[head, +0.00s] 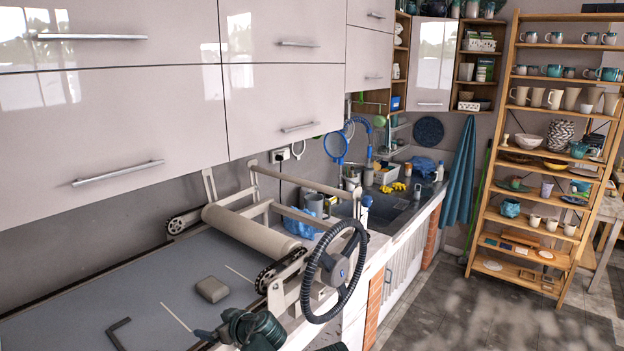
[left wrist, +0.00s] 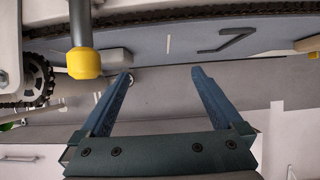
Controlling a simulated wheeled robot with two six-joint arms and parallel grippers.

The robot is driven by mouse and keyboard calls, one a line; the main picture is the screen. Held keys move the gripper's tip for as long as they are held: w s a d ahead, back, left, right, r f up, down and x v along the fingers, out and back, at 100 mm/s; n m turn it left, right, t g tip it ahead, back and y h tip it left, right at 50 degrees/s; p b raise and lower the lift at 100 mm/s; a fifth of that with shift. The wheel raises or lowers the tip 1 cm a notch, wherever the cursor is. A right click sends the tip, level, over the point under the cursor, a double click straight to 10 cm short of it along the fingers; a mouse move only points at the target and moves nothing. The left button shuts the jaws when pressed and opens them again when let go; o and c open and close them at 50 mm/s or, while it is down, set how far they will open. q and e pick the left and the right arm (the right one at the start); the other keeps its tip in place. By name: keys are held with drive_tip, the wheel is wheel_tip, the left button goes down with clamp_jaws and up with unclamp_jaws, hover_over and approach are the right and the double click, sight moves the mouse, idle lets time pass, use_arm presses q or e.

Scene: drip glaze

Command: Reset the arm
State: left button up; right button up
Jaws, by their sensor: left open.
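My left gripper (head: 207,335) shows at the bottom of the head view, dark green with blue fingers, beside the front edge of the grey slab-roller table (head: 75,280). In the left wrist view the left gripper (left wrist: 161,73) has its two blue fingers wide apart with nothing between them. My right gripper is in neither view.
On the table lie a grey block (head: 212,289), thin pale sticks and a dark L-shaped tool (head: 118,334). A black handwheel (head: 335,270) juts out right of my left gripper. Cabinets (head: 110,100) overhang the table. A wooden shelf (head: 545,130) of pottery stands right. The floor (head: 480,305) is clear.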

use_arm(q)
drive_tip(key=s+d+f+m+g+h+b, duration=0.7)
drive_tip(key=s+d+f+m+b, duration=0.3)
drive_tip(key=s+d+f+m, duration=0.4)
drive_tip(key=s+d+f+h, duration=0.1)
drive_tip(key=s+d+f, duration=0.3)
drive_tip(key=f, duration=0.4)
drive_tip(key=shift+s+d+f+g+b, duration=0.15)
drive_tip(key=shift+s+g+b, duration=0.25)
drive_tip(key=shift+s, duration=0.45)
